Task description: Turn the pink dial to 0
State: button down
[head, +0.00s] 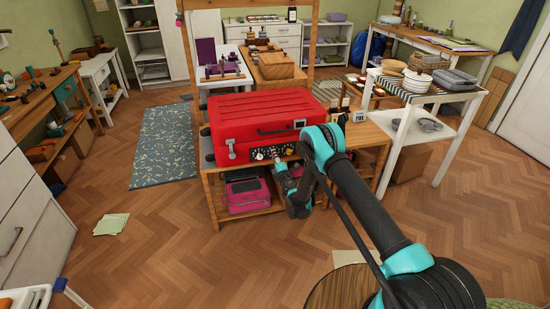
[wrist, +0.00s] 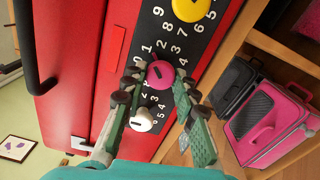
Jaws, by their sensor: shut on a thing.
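The pink dial (wrist: 160,73) sits on the black number panel (wrist: 180,40) of the red suitcase (head: 255,107). A white dial (wrist: 142,120) and a yellow dial (wrist: 193,8) sit on either side of it. White digits ring the dials; I cannot tell which digit the pink dial points to. My gripper (wrist: 157,83) is shut on the pink dial, one finger on each side, and the fingers cover part of its surround. In the head view, my gripper (head: 278,160) reaches the suitcase's front panel, and the pink dial is too small and covered to make out.
The suitcase lies on a wooden table (head: 262,212). Pink and dark cases (wrist: 275,120) are on the shelf below. A white shelf stand (head: 400,160) with bowls and baskets is at the right. The wooden floor (head: 160,240) to the left is mostly clear.

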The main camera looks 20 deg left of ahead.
jog(key=shift+f+n, duration=0.2)
jog(key=shift+n, duration=4.3)
jog(key=c, duration=1.2)
grip_release()
notch_tip(320, 180, up, 10)
jog(key=shift+r, duration=0.1)
jog(key=shift+s, duration=0.1)
